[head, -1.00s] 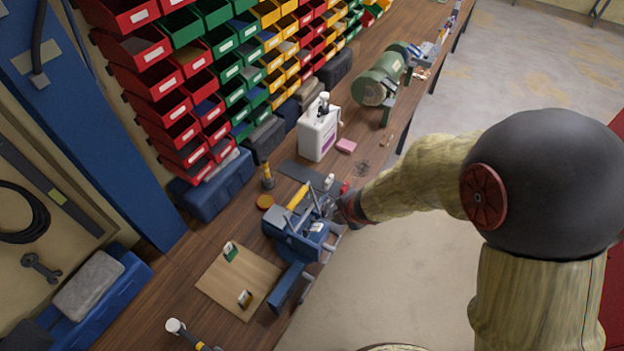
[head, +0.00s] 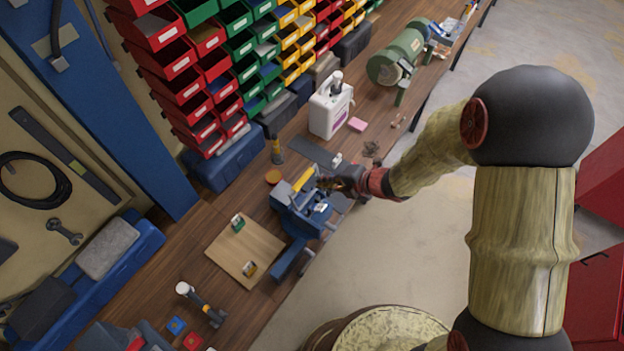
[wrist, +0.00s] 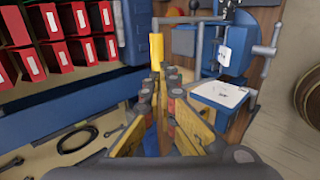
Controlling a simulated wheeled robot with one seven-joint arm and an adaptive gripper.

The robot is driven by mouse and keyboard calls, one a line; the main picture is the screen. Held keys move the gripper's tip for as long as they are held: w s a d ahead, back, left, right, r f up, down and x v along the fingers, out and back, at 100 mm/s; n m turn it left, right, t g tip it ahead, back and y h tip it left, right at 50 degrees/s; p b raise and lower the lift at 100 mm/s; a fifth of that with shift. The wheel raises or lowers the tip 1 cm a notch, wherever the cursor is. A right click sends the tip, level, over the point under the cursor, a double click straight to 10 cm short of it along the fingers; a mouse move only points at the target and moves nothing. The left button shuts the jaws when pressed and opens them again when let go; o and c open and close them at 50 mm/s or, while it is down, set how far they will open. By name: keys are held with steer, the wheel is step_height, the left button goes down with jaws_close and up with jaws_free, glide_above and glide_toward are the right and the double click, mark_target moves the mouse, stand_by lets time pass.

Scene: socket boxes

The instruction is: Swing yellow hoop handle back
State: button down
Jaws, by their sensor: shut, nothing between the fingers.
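A blue metal device (head: 290,222) stands at the bench's front edge, with a yellow hoop handle (head: 304,180) on its top side. In the wrist view the yellow handle grip (wrist: 156,50) stands upright on a grey metal bar, just beyond my fingertips. The device's blue body (wrist: 235,50) is right of it. My gripper (head: 328,184) is to the right of the handle in the head view, close to it. In the wrist view my gripper (wrist: 162,76) is shut and empty. Whether the fingertips touch the handle cannot be told.
A wooden board (head: 243,250) with small items lies in front of the device. Bins (head: 185,75) line the back. Open floor (head: 370,260) lies at right.

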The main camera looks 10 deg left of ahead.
mark_target(306, 180)
steer(key=p+x, duration=0.1)
steer(key=x, duration=0.5)
steer(key=shift+a+f, duration=0.1)
steer(key=shift+a, duration=0.05)
steer(key=a+b, duration=0.1)
steer(key=w+a+b, duration=0.1)
steer(key=a+b, duration=0.1)
steer(key=a, duration=0.1)
steer(key=shift+w+f, duration=0.4)
steer(key=shift+a+r, duration=0.1)
